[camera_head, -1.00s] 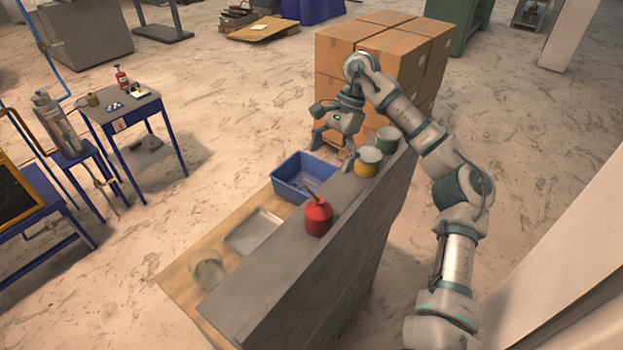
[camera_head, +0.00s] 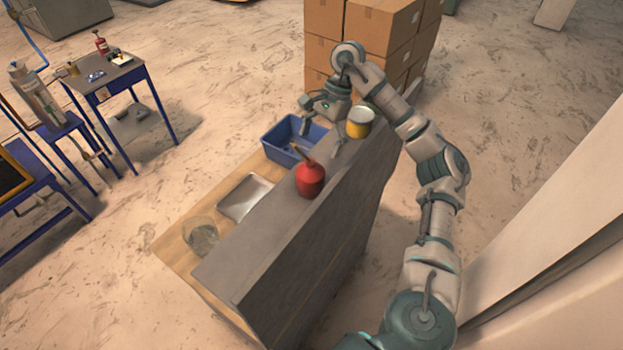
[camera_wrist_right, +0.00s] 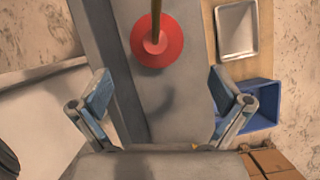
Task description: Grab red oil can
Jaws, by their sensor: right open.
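The red oil can (camera_head: 310,179) stands upright on the grey ledge (camera_head: 262,238), its thin spout leaning up to the left. In the right wrist view the can (camera_wrist_right: 157,47) is seen from above, ahead of the fingertips and roughly centred between them. My right gripper (camera_head: 322,132) is open and empty above the ledge, just behind the can and apart from it. Its two fingers (camera_wrist_right: 160,98) are spread wide in the wrist view. My left gripper is in neither view.
A yellow can (camera_head: 359,128) stands on the ledge beside my right gripper. A blue bin (camera_head: 274,146), a metal tray (camera_head: 246,197) and a glass bowl (camera_head: 201,238) lie on the lower wooden top. Cardboard boxes (camera_head: 375,30) are stacked behind.

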